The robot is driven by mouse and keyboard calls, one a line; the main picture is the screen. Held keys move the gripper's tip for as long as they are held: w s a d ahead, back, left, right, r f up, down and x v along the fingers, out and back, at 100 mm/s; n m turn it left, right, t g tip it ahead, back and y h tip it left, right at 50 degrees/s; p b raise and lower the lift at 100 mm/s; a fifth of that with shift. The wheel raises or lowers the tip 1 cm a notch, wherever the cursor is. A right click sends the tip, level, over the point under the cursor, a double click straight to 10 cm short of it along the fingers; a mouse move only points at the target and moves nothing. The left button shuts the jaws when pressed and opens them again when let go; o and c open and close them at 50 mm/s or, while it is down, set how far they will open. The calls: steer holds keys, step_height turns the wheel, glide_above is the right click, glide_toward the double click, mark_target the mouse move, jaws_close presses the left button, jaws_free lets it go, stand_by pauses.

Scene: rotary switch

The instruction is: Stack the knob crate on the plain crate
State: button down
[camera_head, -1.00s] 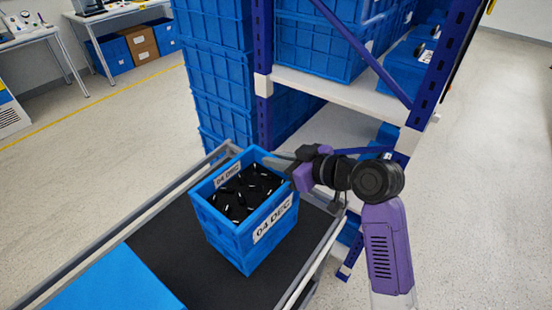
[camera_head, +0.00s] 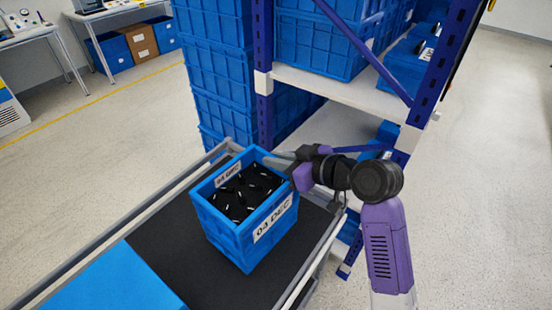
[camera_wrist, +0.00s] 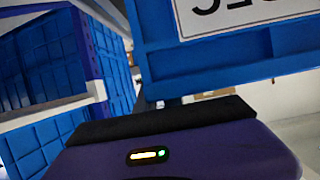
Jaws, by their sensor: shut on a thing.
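The knob crate (camera_head: 232,231) is blue, with "04 DEC" labels and several black knobs inside. It sits over the dark bed of a railed cart and looks upright. I cannot tell whether its lower part is a separate plain crate beneath it, or whether there is a gap under it. My gripper (camera_head: 289,164) is at its right rear rim, shut on it; the fingertips are mostly hidden. In the wrist view, a blue crate wall (camera_wrist: 230,58) with an upside-down label fills the upper right.
The cart's dark bed (camera_head: 160,255) has grey rails, and a flat bright blue surface (camera_head: 105,285) covers its lower left. A rack with blue uprights (camera_head: 264,115) and white shelves stands close behind. Tall stacks of blue crates (camera_head: 217,70) stand beside it. The floor at right is clear.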

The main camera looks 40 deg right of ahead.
steer(key=c, duration=1.4)
jaws_free()
steer(key=v, duration=0.7)
steer(key=shift+s+d+r+b, duration=0.1)
steer(key=shift+s+r+b, duration=0.05)
steer(key=shift+s+b, duration=0.2)
